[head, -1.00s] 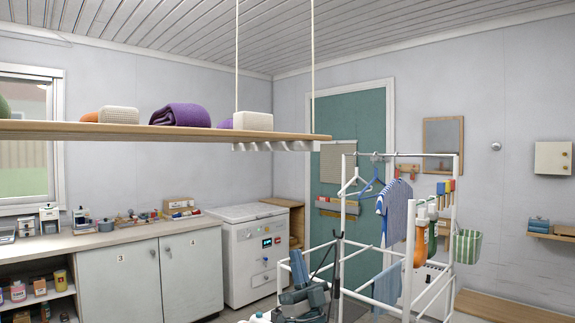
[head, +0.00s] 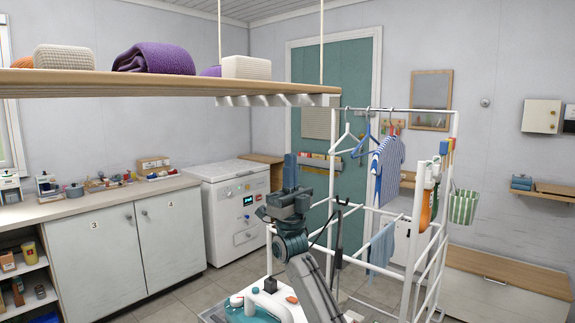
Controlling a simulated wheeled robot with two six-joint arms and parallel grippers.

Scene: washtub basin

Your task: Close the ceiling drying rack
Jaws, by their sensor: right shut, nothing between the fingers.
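A pale wooden shelf (head: 150,86) hangs across the upper left on white ropes (head: 322,45). White rack bars (head: 275,100) show beneath its right end. These look like the ceiling drying rack; how it opens or shuts cannot be told. My right gripper (head: 290,160) points upward, shut and empty, below the right end of the shelf in the picture and left of the white standing frame. It appears apart from the rack, though depth is hard to judge. My left gripper is not in view.
Folded purple towels (head: 155,59) and a cream towel (head: 246,67) lie on the shelf. A white standing frame (head: 455,125) with hangers and a striped garment (head: 386,165) stands at right. A counter (head: 95,203) and white machine (head: 236,210) stand at left. Some floor is clear.

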